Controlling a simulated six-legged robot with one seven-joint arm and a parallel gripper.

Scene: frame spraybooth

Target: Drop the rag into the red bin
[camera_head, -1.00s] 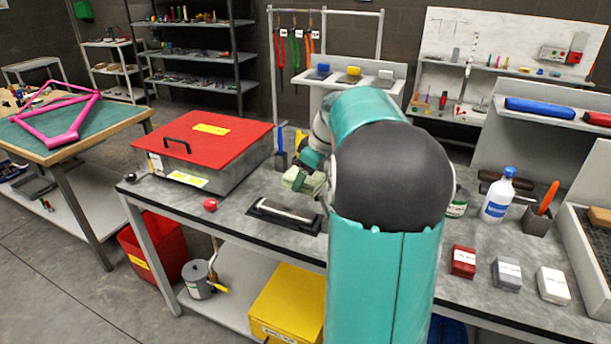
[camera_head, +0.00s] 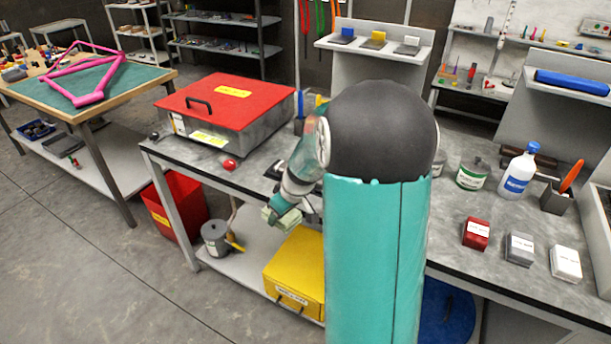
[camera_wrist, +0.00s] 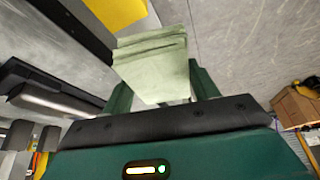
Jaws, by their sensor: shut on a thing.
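The rag, a pale green folded cloth (camera_wrist: 152,68), is held between the green fingers of my gripper (camera_wrist: 150,92) in the wrist view. In the head view the rag (camera_head: 284,216) hangs in my gripper (camera_head: 277,208), in front of the bench's front edge and above the yellow box. The red bin (camera_head: 178,206) stands open on the floor under the bench's left end. It is left of my gripper and lower. Its inside is mostly hidden.
A grey bench (camera_head: 212,164) carries a red-lidded metal box (camera_head: 225,103) and a red button (camera_head: 230,165). A grey can (camera_head: 215,238) and yellow box (camera_head: 297,268) sit on the shelf below. A bench leg (camera_head: 179,222) stands beside the bin. The floor at front left is clear.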

